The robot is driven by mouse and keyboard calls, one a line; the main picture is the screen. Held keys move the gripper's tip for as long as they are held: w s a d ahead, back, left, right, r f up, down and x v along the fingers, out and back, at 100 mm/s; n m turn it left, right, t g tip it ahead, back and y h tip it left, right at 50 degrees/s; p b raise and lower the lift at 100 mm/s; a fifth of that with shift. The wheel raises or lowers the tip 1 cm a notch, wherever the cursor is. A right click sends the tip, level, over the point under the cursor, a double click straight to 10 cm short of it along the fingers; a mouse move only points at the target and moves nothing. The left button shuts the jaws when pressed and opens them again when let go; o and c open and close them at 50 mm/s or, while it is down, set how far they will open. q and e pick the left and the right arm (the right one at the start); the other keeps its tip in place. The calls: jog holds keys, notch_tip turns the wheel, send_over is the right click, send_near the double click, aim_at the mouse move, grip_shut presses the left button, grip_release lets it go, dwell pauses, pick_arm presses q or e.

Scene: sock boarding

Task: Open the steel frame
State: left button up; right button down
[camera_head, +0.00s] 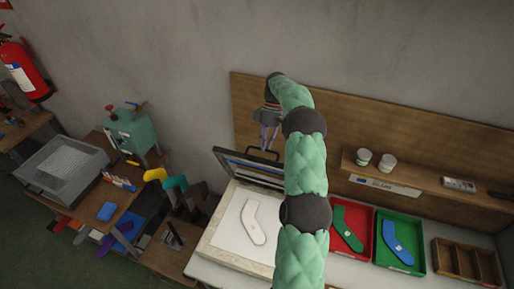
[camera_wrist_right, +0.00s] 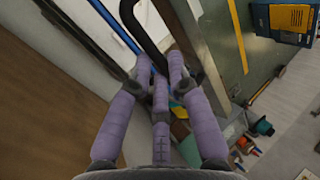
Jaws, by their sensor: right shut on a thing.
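The steel frame (camera_head: 252,172) is a flat dark frame with a blue edge, tilted up at the back of a pale pressing board (camera_head: 220,228). A white sock-shaped form (camera_head: 253,222) lies on the board. The frame's black handle (camera_head: 263,151) stands at its upper edge. My right gripper (camera_head: 268,140), with purple fingers, reaches down to the handle and is shut on it. In the right wrist view the fingers (camera_wrist_right: 158,75) close around the curved black handle (camera_wrist_right: 148,30), beside the blue edge. My green right arm hides the frame's right part. My left gripper is not in view.
A red tray (camera_head: 364,247) and a green tray (camera_head: 419,266), each holding a sock-shaped piece, lie right of my arm. A wooden shelf (camera_head: 430,185) with two cups is above them. A wooden backboard (camera_head: 250,95) stands behind. A cluttered bench with a green machine (camera_head: 132,133) is left.

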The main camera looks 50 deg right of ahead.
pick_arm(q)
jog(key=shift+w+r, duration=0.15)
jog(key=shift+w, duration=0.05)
pick_arm(e)
jog(key=shift+d+f, duration=0.45)
jog(key=shift+f, duration=0.35)
jog(key=c, duration=1.2)
grip_release()
jog(key=shift+d, duration=0.1)
jog(key=shift+w+d+f, duration=0.15)
jog(key=shift+w+d, duration=0.2)
jog(key=shift+d, duration=0.1)
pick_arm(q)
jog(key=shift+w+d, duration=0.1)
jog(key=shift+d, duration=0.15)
pick_arm(e)
jog(key=r, duration=1)
jog(key=shift+s+a+r, duration=0.1)
jog(key=shift+a+r, duration=0.25)
jog(key=shift+r, duration=0.05)
jog(key=shift+f, duration=0.1)
